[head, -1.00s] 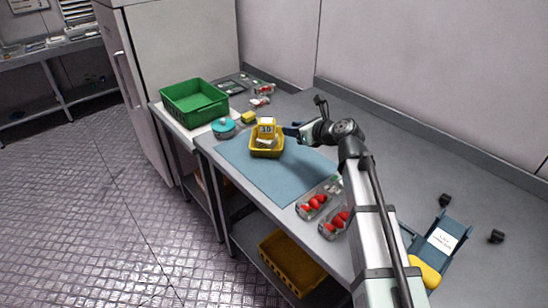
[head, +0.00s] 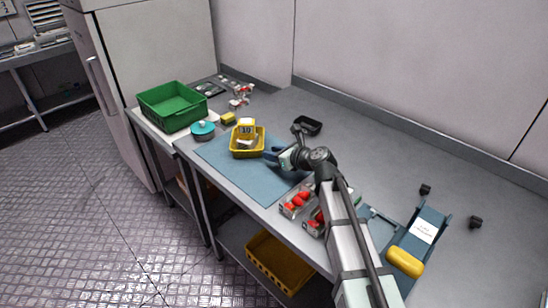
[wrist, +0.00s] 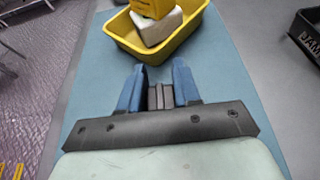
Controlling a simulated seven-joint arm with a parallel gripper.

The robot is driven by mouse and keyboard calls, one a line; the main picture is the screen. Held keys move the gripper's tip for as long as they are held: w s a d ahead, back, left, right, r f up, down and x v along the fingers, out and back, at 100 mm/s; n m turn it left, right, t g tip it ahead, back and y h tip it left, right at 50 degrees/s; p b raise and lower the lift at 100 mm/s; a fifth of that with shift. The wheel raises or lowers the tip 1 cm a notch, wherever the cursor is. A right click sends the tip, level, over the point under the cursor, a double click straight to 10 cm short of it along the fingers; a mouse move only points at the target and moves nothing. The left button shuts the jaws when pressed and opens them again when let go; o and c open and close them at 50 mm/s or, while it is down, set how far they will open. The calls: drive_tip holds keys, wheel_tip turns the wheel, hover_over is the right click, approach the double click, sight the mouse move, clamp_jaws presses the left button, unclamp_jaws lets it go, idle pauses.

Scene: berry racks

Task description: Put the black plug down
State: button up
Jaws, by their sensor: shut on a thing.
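My gripper (wrist: 158,82) has its two blue fingers around a small dark grey-black piece (wrist: 159,97), which I take to be the black plug. Only its top shows between the fingers. The gripper is over the blue mat (wrist: 95,100), just in front of the yellow basket (wrist: 127,45); whether the piece touches the mat I cannot tell. In the head view my gripper (head: 270,156) is right of the yellow basket (head: 240,154), and the piece is hidden there. Two other small black blocks, (head: 426,189) and (head: 475,221), lie at the right on the grey table.
The yellow basket holds a yellow numbered block (head: 246,127) and a white item. A black tray (head: 307,126) stands behind the arm. Clear boxes of strawberries (head: 298,199) stand at the mat's near right. A green crate (head: 172,105) is at left. The mat's front part is clear.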

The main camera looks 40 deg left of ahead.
drive_tip(key=shift+f, duration=0.85)
drive_tip(key=shift+f, duration=0.1)
drive_tip(key=o, duration=1)
drive_tip(key=v, duration=0.3)
drive_tip(key=shift+d+r, duration=0.1)
drive_tip(key=shift+r, duration=0.3)
wheel_tip(320, 180, up, 5)
drive_tip(key=shift+f, duration=0.1)
drive_tip(key=shift+r, duration=0.85)
